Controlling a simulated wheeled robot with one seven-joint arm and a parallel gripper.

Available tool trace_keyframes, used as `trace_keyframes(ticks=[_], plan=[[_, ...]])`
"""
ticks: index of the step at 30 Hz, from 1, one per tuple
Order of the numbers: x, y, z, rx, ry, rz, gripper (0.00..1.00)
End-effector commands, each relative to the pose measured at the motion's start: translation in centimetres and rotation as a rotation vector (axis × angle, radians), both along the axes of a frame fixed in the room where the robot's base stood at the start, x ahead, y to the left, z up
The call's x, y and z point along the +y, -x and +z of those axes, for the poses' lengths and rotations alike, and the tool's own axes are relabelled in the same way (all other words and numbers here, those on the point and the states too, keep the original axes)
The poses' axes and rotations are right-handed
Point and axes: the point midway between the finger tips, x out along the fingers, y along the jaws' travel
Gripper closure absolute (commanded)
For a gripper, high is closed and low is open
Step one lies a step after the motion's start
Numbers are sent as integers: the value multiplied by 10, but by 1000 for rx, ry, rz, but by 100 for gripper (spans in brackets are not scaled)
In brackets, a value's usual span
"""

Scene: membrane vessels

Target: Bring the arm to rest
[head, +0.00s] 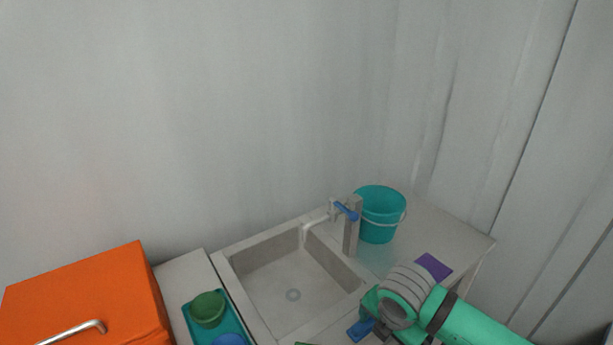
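My arm (480,325) is teal-green and reaches in from the lower right in the head view. Its grey ribbed wrist (404,290) is over the front right of the sink counter. My gripper (372,327) is at the bottom edge of the view, mostly hidden by the wrist. A blue piece (360,330) shows beside it; I cannot tell whether it is a finger or a separate thing. I cannot tell whether the gripper is open or shut.
A sink (285,285) with a tap (318,222) is left of my wrist. A teal bucket (380,220) and a purple cloth (433,266) are on the counter. A teal tray (232,317) holds a green bowl (208,310). An orange box (90,295) is at left. Pale walls stand behind.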

Motion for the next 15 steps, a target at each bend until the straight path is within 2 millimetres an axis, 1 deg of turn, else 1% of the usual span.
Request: trace_keyframes(ticks=[1, 5, 6, 7, 8, 9, 11, 12, 14, 15], plan=[[-24, 7, -6, -26, -1, -77, 12], [-76, 24, -20, -102, -7, -261, 12], [-91, 32, -26, -124, -12, -316, 12], [-100, 39, -33, -137, -18, -354, 12], [-108, 47, -42, -148, -29, -390, 12], [-116, 59, -55, -160, -46, -434, 12], [-125, 77, -74, -179, -75, -498, 12], [-131, 90, -86, -191, -95, -541, 12], [-137, 110, -104, -210, -127, -604, 12], [-140, 123, -115, -222, -150, -645, 12]])
